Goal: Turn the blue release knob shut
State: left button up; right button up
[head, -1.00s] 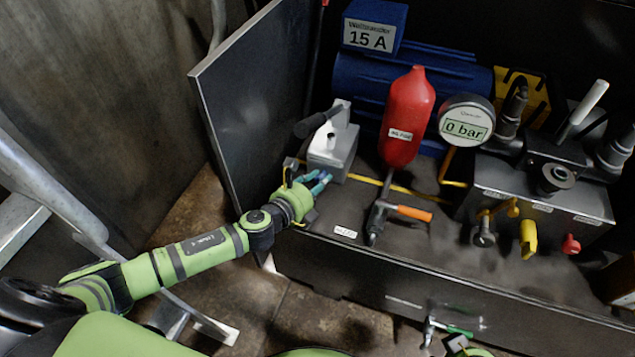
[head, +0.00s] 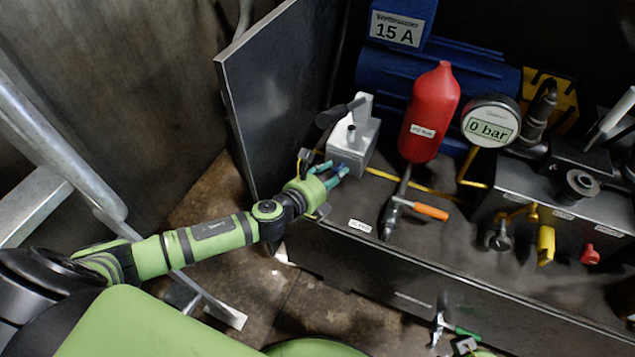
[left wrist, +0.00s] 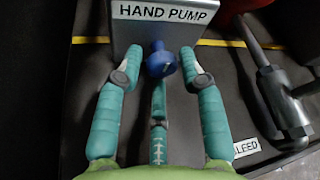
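The blue release knob (left wrist: 161,63) sticks out from the front of the grey hand pump (left wrist: 165,22), below its label. In the head view the hand pump (head: 358,150) stands at the cabinet's left side, and the knob is mostly hidden by my fingers. My left gripper (head: 332,172) is at the pump's front. In the left wrist view its teal fingers (left wrist: 160,62) are spread, one on each side of the knob and one below. I see gaps at the sides; contact is unclear. My right gripper (head: 466,346) is only partly visible at the bottom edge.
An open cabinet door (head: 285,90) stands just left of the pump. To the right are a red cylinder (head: 431,112), an orange-handled valve (head: 405,207) and a gauge (head: 490,123) reading 0 bar.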

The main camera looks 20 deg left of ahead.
pick_arm(q)
jog(key=v, duration=1)
jog(key=shift+s+a+r, duration=0.15)
jog(key=shift+s+r, duration=0.05)
jog(key=shift+s, duration=0.1)
pick_arm(e)
jog(key=shift+w, duration=0.1)
